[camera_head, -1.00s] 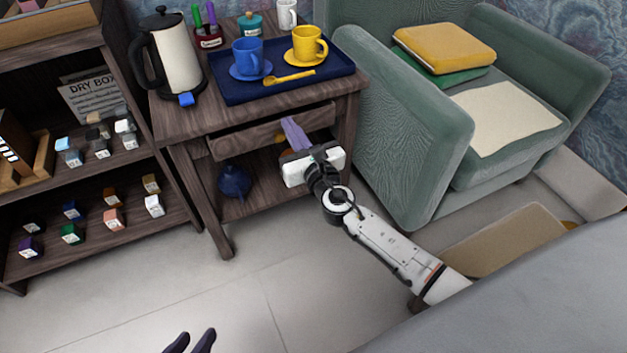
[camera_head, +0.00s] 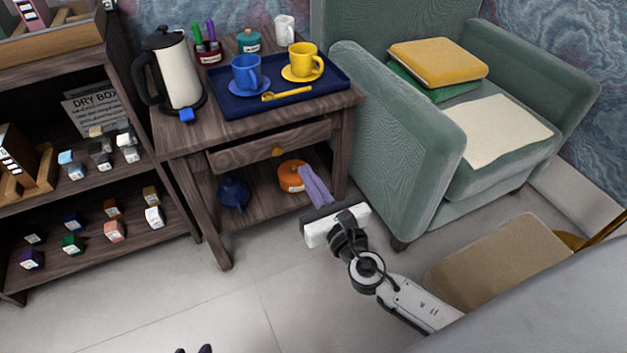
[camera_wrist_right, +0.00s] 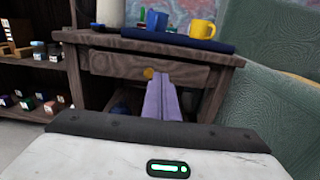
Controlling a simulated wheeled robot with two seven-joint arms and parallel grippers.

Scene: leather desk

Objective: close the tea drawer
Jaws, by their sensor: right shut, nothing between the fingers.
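The wrist view also shows the drawer front (camera_wrist_right: 120,68) and the knob (camera_wrist_right: 149,73). My right gripper (camera_head: 308,170) has its purple fingers together and empty, in front of the table, below and right of the knob in the head view. In the wrist view the fingers (camera_wrist_right: 158,78) overlap the drawer's lower edge. Only the tips of my left gripper (camera_head: 194,349) show at the bottom edge.
On the table top (camera_head: 185,130) stand a kettle (camera_head: 178,75) and a blue tray (camera_head: 232,107) with cups. The lower shelf holds a blue pot (camera_head: 233,190) and an orange round object (camera_head: 291,176). A green armchair (camera_head: 385,140) stands close on the right. Floor in front is clear.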

